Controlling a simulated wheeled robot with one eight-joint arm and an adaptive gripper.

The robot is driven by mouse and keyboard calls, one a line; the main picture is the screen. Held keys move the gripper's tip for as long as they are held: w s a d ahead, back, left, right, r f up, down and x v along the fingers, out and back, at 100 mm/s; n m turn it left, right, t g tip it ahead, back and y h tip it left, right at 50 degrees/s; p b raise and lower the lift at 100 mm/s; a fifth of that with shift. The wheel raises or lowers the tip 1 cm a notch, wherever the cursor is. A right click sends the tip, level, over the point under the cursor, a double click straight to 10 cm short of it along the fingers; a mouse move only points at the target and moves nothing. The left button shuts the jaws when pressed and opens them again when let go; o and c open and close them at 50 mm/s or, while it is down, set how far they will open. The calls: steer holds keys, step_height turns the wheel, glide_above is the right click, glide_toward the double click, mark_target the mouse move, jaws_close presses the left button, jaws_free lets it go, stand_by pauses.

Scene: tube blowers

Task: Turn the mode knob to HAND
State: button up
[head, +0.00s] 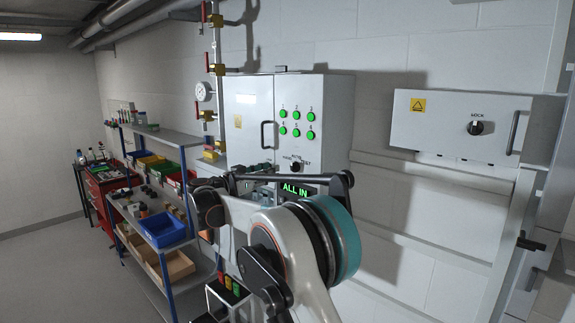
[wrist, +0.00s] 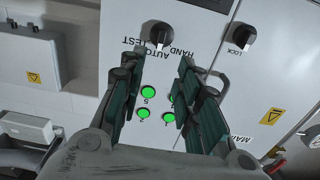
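The black mode knob (wrist: 157,35) sits on the light grey cabinet front, with TEST, AUTO and HAND labels around it, upside down in the wrist view. Its pale mark appears to point toward AUTO. In the head view the mode knob (head: 296,167) is small, below the green lamps. My gripper (wrist: 158,68) is open and empty. Its dark green fingers stand apart, with the knob beyond their tips and centred between them. No contact with the knob is visible. In the head view my arm covers the cabinet's lower part, and the fingertips are hard to make out.
Lit green lamps (head: 296,122) sit above the knob. A cabinet door handle (head: 267,136) is left of them. An ALL IN display (head: 297,190) is below. A similar LOCK knob (wrist: 243,36) is nearby. Another LOCK box (head: 425,134) hangs right; shelves (head: 155,196) stand left.

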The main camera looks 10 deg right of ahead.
mark_target(291, 164)
steer(key=p+x, duration=0.1)
steer(key=x, duration=0.9)
jaws_close()
